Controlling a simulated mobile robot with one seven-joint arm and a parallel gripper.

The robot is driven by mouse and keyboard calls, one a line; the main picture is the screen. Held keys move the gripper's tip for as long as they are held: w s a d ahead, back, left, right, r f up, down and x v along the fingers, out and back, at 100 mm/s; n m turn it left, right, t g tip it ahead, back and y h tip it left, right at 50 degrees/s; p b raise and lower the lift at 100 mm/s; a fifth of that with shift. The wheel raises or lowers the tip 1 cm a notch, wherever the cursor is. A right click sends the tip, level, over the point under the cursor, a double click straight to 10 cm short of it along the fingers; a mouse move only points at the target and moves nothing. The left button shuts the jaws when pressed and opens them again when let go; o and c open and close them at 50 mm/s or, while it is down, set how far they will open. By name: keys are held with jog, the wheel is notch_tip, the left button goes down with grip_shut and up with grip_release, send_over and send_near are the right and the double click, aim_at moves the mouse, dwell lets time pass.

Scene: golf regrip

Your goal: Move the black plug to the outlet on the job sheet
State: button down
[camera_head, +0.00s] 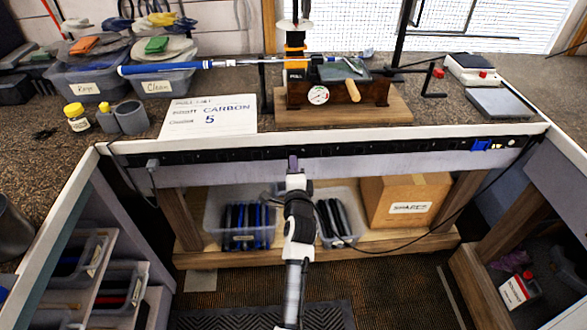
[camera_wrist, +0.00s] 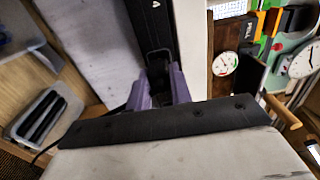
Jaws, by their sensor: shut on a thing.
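My gripper (camera_head: 293,163) is at the middle of the black outlet strip (camera_head: 390,150) on the bench front. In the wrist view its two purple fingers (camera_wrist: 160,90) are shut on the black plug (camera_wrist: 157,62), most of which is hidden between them. The plug is at the strip (camera_wrist: 148,20); I cannot tell whether it is seated in an outlet. The white job sheet (camera_head: 208,116) stands on the bench above and left of my gripper. It reads "CARBON" and "5"; its smaller words are unclear.
A grey plug (camera_head: 152,164) is at the strip's left end, and a blue plug (camera_head: 481,146) is near its right end. A black cable (camera_head: 400,246) hangs across the front. Below are bins (camera_head: 243,222) and a cardboard box (camera_head: 404,200).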

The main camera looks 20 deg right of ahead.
jog(key=shift+x, duration=1.2)
jog(key=c, duration=1.2)
grip_release()
jog(key=shift+s+a, duration=0.1)
jog(key=shift+s, duration=0.05)
jog(key=shift+s+f, duration=0.1)
jog(key=shift+s, duration=0.2)
jog(key=b+v, duration=0.3)
jog(key=v, duration=1)
